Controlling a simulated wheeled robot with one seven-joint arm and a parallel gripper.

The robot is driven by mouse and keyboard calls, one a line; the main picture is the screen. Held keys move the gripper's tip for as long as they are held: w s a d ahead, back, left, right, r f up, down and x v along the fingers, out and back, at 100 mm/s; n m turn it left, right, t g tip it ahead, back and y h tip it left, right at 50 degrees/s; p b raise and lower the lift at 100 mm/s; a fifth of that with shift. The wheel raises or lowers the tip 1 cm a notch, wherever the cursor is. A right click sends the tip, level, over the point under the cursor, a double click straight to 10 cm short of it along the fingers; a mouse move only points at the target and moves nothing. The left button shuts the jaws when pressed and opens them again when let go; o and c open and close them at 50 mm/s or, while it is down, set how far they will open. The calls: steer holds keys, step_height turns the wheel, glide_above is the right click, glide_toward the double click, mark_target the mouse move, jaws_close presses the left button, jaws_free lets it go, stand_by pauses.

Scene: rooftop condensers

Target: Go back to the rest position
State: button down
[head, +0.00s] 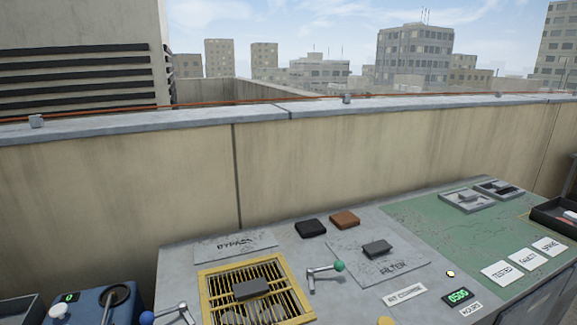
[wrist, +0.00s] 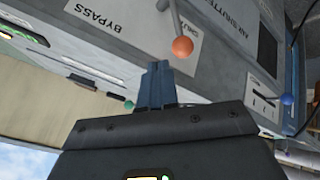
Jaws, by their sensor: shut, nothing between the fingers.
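My gripper (wrist: 157,72) shows in the wrist view, its blue-grey fingers together and empty. It points at a grey panel face marked BYPASS (wrist: 105,14), which looks tilted in this view. A lever with an orange knob (wrist: 182,47) is just beyond and to the right of the fingertips; I cannot tell the exact gap. My gripper does not show in the head view.
In the head view, a bench carries a yellow-framed grille (head: 208,292), a green-knobbed lever (head: 339,267), a blue-knobbed lever (head: 147,318), a black block (head: 310,228) and a brown block (head: 345,219). A parapet wall (head: 330,160) runs behind it. A blue-knobbed lever (wrist: 287,99) shows in the wrist view.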

steer(key=s+a+f+m+t+h, duration=0.2)
steer(key=s+a+m, duration=0.15)
steer(key=s, duration=0.55)
steer(key=s+a+f+m+t+h, duration=0.15)
steer(key=s+m, duration=0.25)
steer(key=s, duration=0.6)
steer(key=s+a+r+m+t, duration=0.2)
steer(key=s+r, duration=0.6)
steer(key=s+a+r+m+t, duration=0.2)
steer(key=s+a+r+m, duration=0.1)
steer(key=s+r, duration=0.5)
steer(key=shift+s+a+r, duration=0.2)
steer(key=shift+r, duration=0.35)
